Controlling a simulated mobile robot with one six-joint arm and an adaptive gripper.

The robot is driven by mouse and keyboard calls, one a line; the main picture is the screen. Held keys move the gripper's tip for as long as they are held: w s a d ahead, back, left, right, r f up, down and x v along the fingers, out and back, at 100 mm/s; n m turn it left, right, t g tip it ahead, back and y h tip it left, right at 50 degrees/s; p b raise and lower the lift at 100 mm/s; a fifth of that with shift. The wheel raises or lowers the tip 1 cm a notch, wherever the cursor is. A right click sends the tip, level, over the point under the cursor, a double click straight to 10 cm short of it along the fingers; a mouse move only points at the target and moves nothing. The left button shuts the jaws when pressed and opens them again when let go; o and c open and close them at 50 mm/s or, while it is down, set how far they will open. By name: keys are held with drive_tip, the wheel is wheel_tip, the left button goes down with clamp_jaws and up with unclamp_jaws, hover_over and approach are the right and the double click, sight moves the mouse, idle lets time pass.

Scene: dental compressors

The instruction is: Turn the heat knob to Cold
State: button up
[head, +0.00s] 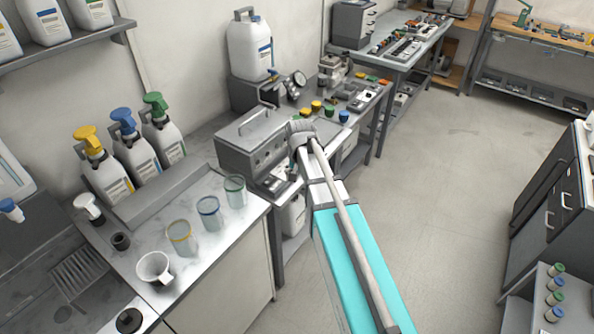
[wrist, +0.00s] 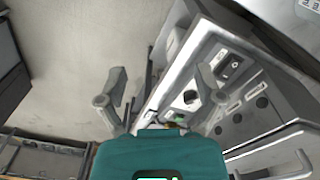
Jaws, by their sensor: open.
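A grey metal box unit (head: 252,140) with a lid handle and small dark controls on its front stands on the bench. In the wrist view its front panel (wrist: 247,88) carries several round dark knobs (wrist: 262,102) and a rocker switch (wrist: 230,66). A black knob-like part (wrist: 191,97) shows on a pale plate between my fingers. I cannot read any labels, so I cannot tell which is the heat knob or where it points. My gripper (wrist: 160,96) is open and empty, beside the unit's front. In the head view my arm partly hides it (head: 289,180).
Three glass beakers (head: 209,213) and a white mug (head: 154,268) stand on the left counter. Coloured-cap jars (head: 316,107) and a gauge device (head: 288,83) sit beyond the unit. The floor (head: 440,170) at right is clear.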

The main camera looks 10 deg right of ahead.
drive_tip(key=s+f+n+b, duration=0.2)
drive_tip(key=s+n, duration=0.1)
drive_tip(key=s, duration=0.8)
drive_tip(key=shift+s, duration=0.4)
drive_tip(key=shift+a+f, duration=0.1)
drive_tip(key=s+n, duration=0.1)
drive_tip(key=s, duration=0.3)
drive_tip(key=shift+c, duration=0.3)
idle(0.8)
